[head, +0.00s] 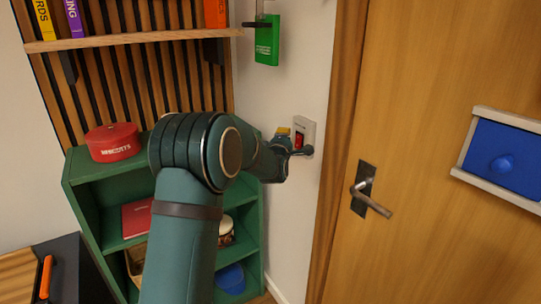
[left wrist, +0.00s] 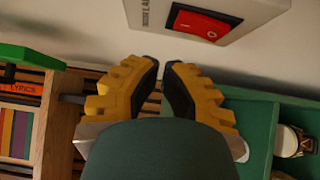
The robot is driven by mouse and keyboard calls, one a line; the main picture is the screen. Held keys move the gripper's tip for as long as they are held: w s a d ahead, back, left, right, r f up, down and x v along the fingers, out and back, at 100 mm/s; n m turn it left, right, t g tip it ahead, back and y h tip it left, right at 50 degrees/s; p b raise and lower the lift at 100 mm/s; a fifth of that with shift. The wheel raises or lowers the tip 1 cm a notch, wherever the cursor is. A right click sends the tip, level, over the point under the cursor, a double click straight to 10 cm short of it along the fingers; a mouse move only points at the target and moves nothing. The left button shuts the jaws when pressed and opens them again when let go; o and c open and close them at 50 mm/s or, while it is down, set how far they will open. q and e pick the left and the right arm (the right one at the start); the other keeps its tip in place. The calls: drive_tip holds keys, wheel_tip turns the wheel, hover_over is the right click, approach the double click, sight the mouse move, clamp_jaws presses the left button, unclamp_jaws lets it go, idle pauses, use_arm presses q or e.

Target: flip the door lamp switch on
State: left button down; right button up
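The door lamp switch is a red rocker (head: 299,139) on a pale wall plate (head: 309,128) beside the door frame. In the left wrist view the red rocker (left wrist: 203,24) is at the top, with a white round mark on its near end. My left gripper (head: 302,151) is at the switch in the head view, its dark fingertip in front of the plate's lower part. In the left wrist view my left gripper (left wrist: 164,66) has yellow fingers with a narrow, empty gap between the black tips, just below the plate. Contact with the rocker cannot be told. My right gripper is out of view.
A wooden door (head: 430,120) with a metal handle (head: 370,200) is on the right. A green shelf unit (head: 75,170) with a red round box (head: 113,142) is left of the switch. A green tag (head: 267,42) hangs above. Bare wall surrounds the plate.

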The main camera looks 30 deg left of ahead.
use_arm(q)
drive_tip(key=v, duration=1)
drive_tip(key=shift+s+r, duration=0.2)
drive_tip(key=shift+r, duration=0.3)
drive_tip(key=shift+a, duration=0.1)
drive_tip(key=s+d+f+m+g+h, duration=0.25)
drive_tip(key=d+f+m, duration=0.35)
drive_tip(key=f, duration=0.6)
drive_tip(key=s+d+f+m+g+h, duration=0.2)
drive_tip(key=d+f+m+g+h, duration=0.2)
drive_tip(key=d+f, duration=0.65)
drive_tip(key=s+d+f+m+g+h, duration=0.2)
drive_tip(key=s+d+f+m+g, duration=0.2)
drive_tip(key=s+f, duration=0.5)
drive_tip(key=s+d+f+m+g+h, duration=0.2)
drive_tip(key=s+d+f+m+g, duration=0.2)
drive_tip(key=s, duration=1)
drive_tip(key=d+f+m, duration=0.3)
drive_tip(key=d+f, duration=0.2)
drive_tip(key=f, duration=0.1)
drive_tip(key=shift+s+g, duration=0.15)
drive_tip(key=shift+g, duration=0.2)
